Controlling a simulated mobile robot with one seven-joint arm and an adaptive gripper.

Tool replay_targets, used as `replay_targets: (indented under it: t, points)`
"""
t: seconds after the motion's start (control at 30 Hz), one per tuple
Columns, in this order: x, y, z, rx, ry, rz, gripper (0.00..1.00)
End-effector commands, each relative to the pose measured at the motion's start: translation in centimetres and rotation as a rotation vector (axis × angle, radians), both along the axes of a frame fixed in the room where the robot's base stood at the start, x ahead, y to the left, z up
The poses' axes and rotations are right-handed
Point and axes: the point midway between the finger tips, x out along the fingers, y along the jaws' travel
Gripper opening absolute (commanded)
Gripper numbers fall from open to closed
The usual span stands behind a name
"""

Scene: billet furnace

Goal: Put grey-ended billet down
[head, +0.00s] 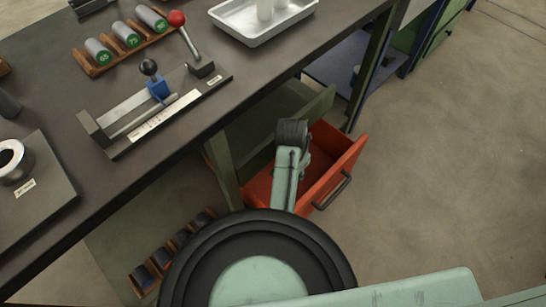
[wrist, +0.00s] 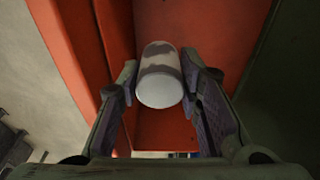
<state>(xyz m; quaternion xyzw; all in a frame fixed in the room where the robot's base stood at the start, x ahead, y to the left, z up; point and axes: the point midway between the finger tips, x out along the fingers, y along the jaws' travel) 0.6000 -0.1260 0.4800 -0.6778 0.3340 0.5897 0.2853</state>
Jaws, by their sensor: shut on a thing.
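The grey-ended billet (wrist: 161,80) is a short cylinder with a pale grey end and a darker, patchy side. In the wrist view my gripper (wrist: 160,72) is shut on it, one finger on each side. The billet's end faces the wrist camera. An open orange-red drawer (wrist: 185,20) lies behind and around it; I cannot tell whether the billet touches the drawer floor. In the head view my arm reaches down into this drawer (head: 345,165) under the bench, and the fingers and billet are hidden there.
The dark bench (head: 205,130) stands above and left of the drawer. On it are a rack (head: 90,70) of green-ended billets, a slide fixture (head: 130,115) and a metal tray (head: 240,30) with pale cylinders. A lower rack (head: 140,280) holds dark billets. Floor (head: 440,150) is clear at right.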

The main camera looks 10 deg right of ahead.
Motion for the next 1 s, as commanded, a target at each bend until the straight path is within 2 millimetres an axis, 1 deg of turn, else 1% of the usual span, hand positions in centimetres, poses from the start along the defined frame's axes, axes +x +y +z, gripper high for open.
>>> replay_targets:
  t: [0.03,0.17,0.27,0.6,0.7,0.83,0.93,1.0]
  points:
    - [0.0,-0.1,-1.0,-0.002,-0.004,-0.002,0.00]
    - [0.0,0.0,-2.0,-0.001,-0.004,-0.001,0.00]
    - [0.0,0.0,-3.6,0.000,0.000,-0.001,0.00]
    - [-0.1,0.0,-12.0,-0.001,-0.001,0.000,0.00]
    - [0.0,-0.1,-13.7,-0.002,-0.003,0.000,0.00]
    - [0.0,-0.1,-14.9,-0.002,-0.006,-0.001,0.00]
    - [0.3,-0.3,-15.1,-0.003,-0.006,-0.001,0.00]
    - [1.1,-0.9,-15.0,-0.004,-0.008,-0.001,0.00]
